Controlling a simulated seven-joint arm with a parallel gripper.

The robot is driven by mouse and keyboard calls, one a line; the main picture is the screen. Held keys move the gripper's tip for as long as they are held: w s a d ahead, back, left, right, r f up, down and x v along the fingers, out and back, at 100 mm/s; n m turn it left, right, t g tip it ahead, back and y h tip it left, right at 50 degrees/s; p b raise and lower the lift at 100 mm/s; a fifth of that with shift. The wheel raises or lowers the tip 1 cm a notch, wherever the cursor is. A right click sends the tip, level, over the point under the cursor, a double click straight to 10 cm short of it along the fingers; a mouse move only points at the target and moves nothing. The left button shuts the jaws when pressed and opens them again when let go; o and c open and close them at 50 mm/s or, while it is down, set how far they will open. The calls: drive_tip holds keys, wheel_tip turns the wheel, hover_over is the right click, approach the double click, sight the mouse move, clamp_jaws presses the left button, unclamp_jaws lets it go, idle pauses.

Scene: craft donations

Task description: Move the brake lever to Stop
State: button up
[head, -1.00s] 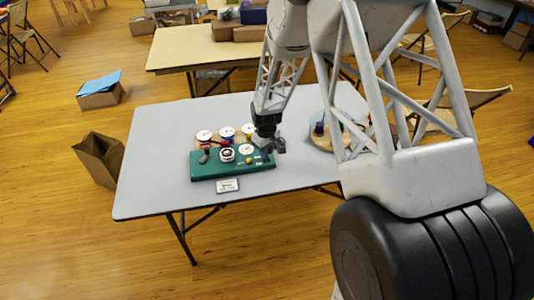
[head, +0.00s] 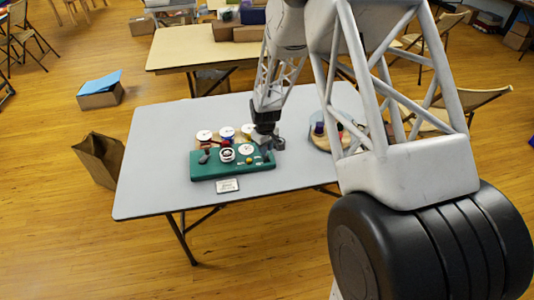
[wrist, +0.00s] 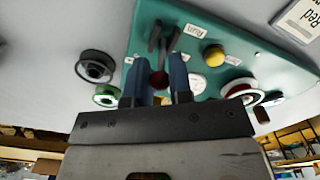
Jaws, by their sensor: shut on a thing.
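A green control panel (head: 222,171) lies on the grey folding table. It also shows in the wrist view (wrist: 146,22), with a brake lever that has a dark red knob (wrist: 159,80) and thin dark arms. My gripper (wrist: 163,78) is shut on the lever, its two blue-grey fingers on either side of the knob. A white "RUN" label (wrist: 194,30) sits beside the lever; a second label (wrist: 233,60) is too small to read. In the head view my gripper (head: 268,142) is at the panel's right end, and the lever there is mostly hidden.
A yellow knob (wrist: 213,55) is on the panel near the lever. Several spools, including a dark one (wrist: 95,67), stand behind the panel. A white card (head: 227,185) lies in front. The table's left part (head: 150,170) is clear.

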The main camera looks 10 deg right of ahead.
drive_tip(key=shift+w, duration=0.2)
drive_tip(key=shift+w+f, duration=0.2)
drive_tip(key=shift+w, duration=0.2)
drive_tip(key=o, duration=0.6)
drive_tip(key=shift+o, duration=0.2)
drive_tip(key=shift+r, duration=0.1)
wheel_tip(320, 180, up, 7)
drive_tip(key=shift+r, duration=0.2)
idle(0.4)
idle(0.5)
